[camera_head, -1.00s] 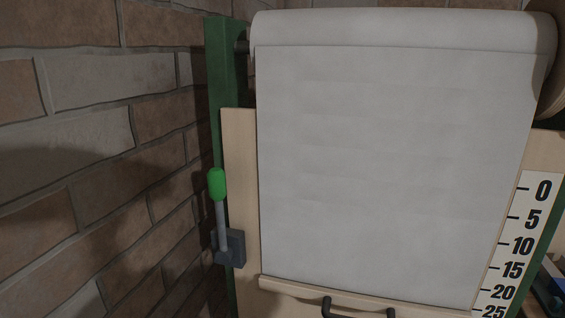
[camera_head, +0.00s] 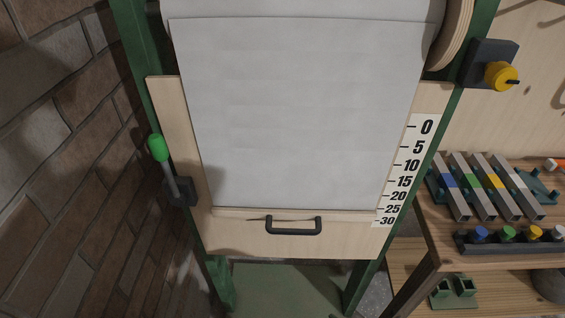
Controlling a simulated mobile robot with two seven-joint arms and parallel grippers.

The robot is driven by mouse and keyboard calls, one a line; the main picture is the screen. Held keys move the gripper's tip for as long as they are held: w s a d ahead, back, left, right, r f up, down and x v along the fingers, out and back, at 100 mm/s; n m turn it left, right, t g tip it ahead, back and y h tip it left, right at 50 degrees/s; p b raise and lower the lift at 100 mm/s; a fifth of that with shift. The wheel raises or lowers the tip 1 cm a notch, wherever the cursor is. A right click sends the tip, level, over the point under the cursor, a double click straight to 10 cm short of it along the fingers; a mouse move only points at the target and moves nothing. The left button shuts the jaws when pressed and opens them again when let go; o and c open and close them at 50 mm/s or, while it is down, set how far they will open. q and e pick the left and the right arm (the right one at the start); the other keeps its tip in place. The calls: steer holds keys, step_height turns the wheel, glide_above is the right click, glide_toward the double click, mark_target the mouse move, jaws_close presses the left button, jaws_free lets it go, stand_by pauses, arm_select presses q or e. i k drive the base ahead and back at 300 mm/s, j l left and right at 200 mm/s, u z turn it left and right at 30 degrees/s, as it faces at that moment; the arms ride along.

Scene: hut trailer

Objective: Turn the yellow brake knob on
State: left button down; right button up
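The yellow brake knob (camera_head: 499,75) is at the upper right of the head view. It sits on a dark block (camera_head: 484,62) fixed to the right green post of the paper-roll stand. A small dark pointer sticks out from the knob toward the right. Neither of my grippers is in the head view, and nothing touches the knob.
White paper (camera_head: 300,115) hangs over a wooden board with a black handle (camera_head: 293,226) and a number scale (camera_head: 405,170). A green-tipped lever (camera_head: 158,148) is at left, beside a brick wall (camera_head: 60,180). A workbench (camera_head: 470,239) with coloured bars stands at lower right.

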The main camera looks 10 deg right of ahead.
mark_target(500, 76)
steer(key=z, duration=1.5)
